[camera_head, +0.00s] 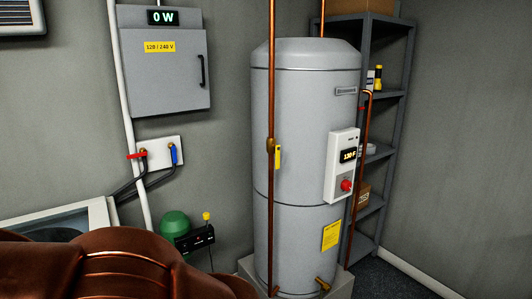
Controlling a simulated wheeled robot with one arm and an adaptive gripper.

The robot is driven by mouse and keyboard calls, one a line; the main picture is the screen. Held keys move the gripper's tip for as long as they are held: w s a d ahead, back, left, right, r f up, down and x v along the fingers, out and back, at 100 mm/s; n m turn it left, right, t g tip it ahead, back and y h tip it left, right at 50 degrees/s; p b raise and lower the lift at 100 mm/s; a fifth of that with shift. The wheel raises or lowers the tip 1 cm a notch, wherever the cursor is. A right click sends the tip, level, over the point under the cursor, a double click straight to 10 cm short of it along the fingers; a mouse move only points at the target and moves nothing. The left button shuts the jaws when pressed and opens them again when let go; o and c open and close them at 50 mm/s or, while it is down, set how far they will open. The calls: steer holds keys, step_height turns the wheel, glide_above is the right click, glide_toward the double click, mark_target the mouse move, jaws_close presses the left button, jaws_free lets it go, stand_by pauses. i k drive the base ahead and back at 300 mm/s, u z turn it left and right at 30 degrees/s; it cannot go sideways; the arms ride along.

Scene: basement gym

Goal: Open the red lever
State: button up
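The red lever (137,155) is a small bar lying about level across a brass valve on a white wall plate (172,141), left of the middle. A blue lever (174,155) stands about upright on a second brass valve to its right. A dark hose runs down from each valve. A red round knob (346,185) also shows on the water heater's control box, separate from the levers. My gripper is not in this view, and nothing is seen touching the red lever.
A grey water heater (290,120) with copper pipes stands right of the levers. A grey electrical box (165,75) hangs above them. A white-topped appliance (60,222) and a green tank (174,223) are below. A large brown rounded shape blocks the bottom left.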

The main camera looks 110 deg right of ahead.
mark_target(144, 154)
steer(key=z, duration=0.8)
steer(key=i, duration=0.4)
steer(key=z, duration=2.15)
